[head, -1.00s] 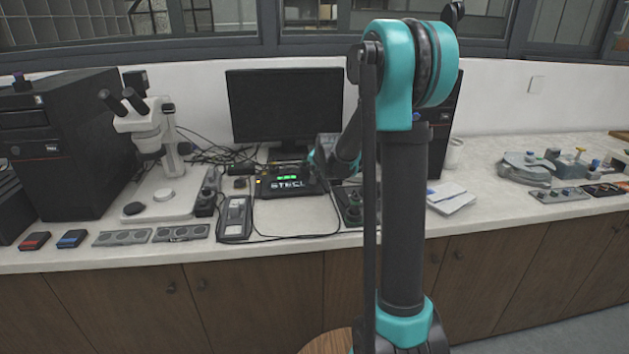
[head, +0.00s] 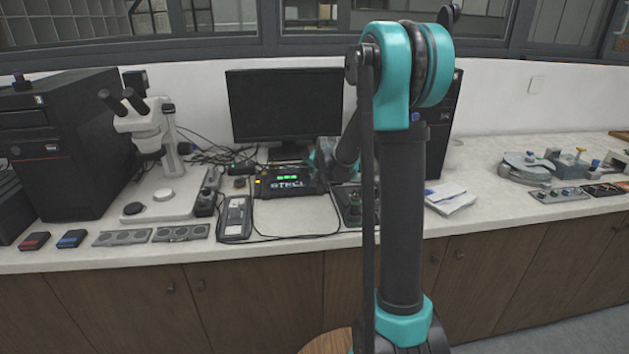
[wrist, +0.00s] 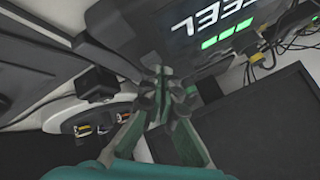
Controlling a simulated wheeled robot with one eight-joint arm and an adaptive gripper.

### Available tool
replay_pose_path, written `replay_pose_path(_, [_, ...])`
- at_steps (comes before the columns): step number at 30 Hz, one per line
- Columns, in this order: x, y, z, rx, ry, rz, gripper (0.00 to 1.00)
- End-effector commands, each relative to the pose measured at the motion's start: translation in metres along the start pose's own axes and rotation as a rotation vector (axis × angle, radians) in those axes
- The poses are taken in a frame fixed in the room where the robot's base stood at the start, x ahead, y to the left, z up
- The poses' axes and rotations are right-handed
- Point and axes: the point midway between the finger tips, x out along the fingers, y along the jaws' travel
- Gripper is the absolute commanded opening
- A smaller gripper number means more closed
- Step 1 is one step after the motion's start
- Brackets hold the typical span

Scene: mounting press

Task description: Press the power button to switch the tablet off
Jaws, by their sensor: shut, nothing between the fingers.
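A black box (head: 288,182) with lit green bars and white lettering sits on the counter below the monitor in the head view. The same box (wrist: 205,30) shows upside down at the top of the wrist view, its green bars lit. I cannot tell for sure whether it is the tablet, and I cannot make out a power button. My gripper (wrist: 166,88) is shut and empty, its fingertips close to the box in the wrist view. Whether they touch it is unclear. In the head view the gripper is small and partly hidden beside the box's right end.
A dark monitor (head: 285,105) stands behind the box, and a microscope (head: 155,130) stands left. A grey handheld device (head: 235,216) lies left of the box. Cables trail over the counter.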

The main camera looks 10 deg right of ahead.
Motion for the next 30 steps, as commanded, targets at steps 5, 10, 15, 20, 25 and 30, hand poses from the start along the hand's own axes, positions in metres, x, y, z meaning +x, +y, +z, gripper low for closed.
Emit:
replay_pose_path(5, [0.0015,0.0011,0.0011,0.0,0.0,0.0,0.0])
replay_pose_path(10, [0.0027,0.002,0.0021,0.0,0.0,0.0,0.0])
replay_pose_path(15, [0.0035,0.0027,0.0027,0.0,0.0,0.0,0.0])
replay_pose_path(20, [0.0035,0.0027,0.0027,0.0,0.0,0.0,0.0])
replay_pose_path(25, [0.0024,0.0019,0.0019,0.0,0.0,0.0,0.0])
replay_pose_path(30, [-0.0025,-0.0019,-0.0019,0.0,0.0,0.0,0.0])
